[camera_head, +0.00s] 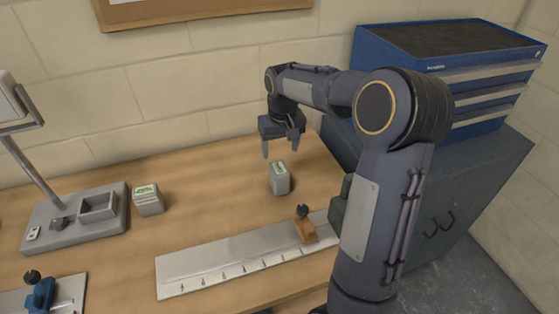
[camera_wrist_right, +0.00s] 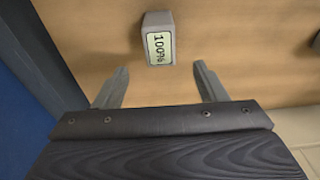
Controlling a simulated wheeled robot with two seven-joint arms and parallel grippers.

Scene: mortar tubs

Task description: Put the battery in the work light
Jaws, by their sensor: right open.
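The work light (camera_head: 75,215) stands at the left of the bench, with a grey base, a post and a lamp head. Its base has a square open compartment (camera_head: 97,207) that looks empty. One grey battery (camera_head: 148,201) with a green-marked label stands just right of the base. Another grey battery (camera_head: 280,180) stands near the bench's back right; in the right wrist view a battery (camera_wrist_right: 155,22) shows a "100%" label. My right gripper (camera_head: 280,151) is open and empty just above and behind that battery, apart from it. My left gripper is out of view.
A long marked metal plate (camera_head: 215,262) lies along the front, with an orange block and black knob (camera_head: 305,230) on it. A blue device (camera_head: 40,294) sits at the front left. A blue drawer chest (camera_head: 450,70) on a cabinet stands right. The bench middle is clear.

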